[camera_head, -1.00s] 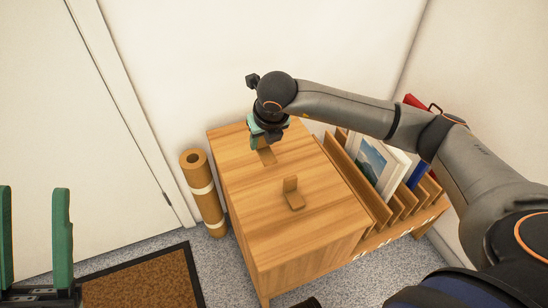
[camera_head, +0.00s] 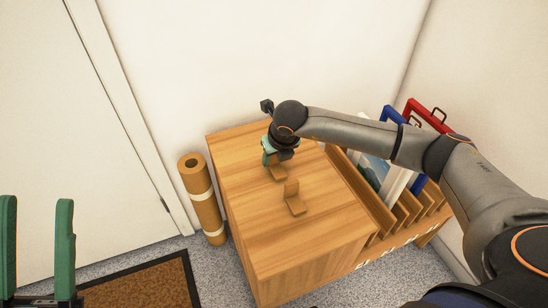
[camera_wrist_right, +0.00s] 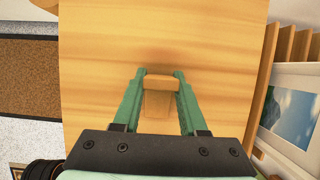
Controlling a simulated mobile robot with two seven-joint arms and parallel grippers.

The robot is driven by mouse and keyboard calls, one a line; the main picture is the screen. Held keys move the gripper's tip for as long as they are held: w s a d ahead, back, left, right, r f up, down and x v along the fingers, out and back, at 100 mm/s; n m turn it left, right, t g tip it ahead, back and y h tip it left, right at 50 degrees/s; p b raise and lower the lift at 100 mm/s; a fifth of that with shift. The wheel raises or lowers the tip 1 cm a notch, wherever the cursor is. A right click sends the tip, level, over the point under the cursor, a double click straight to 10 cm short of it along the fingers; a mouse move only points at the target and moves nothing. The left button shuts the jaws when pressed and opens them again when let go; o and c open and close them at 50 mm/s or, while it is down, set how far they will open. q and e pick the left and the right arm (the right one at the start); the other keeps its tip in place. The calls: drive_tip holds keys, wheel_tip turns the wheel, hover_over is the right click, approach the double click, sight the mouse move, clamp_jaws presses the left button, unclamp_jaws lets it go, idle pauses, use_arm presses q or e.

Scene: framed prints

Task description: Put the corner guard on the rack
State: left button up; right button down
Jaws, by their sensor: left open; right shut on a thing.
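My right gripper (camera_head: 272,158) is shut on a brown L-shaped corner guard (camera_head: 278,174) over the wooden cabinet top. In the right wrist view the guard (camera_wrist_right: 158,100) sits between the green fingers (camera_wrist_right: 158,76); whether it touches the top is hard to tell. My left gripper (camera_head: 37,205) is open and empty at the lower left.
The cabinet top (camera_head: 260,230) is otherwise clear. The rack holds a framed print (camera_head: 374,172), and blue (camera_head: 393,114) and red (camera_head: 425,112) frames. A brown roll (camera_head: 203,200) stands left of the cabinet. A doormat (camera_head: 145,285) lies by the door. Walls close in behind.

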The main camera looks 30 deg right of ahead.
drive_tip(key=shift+f, duration=0.25)
drive_tip(key=shift+c, duration=2.2)
unclamp_jaws()
drive_tip(key=shift+r, duration=0.1)
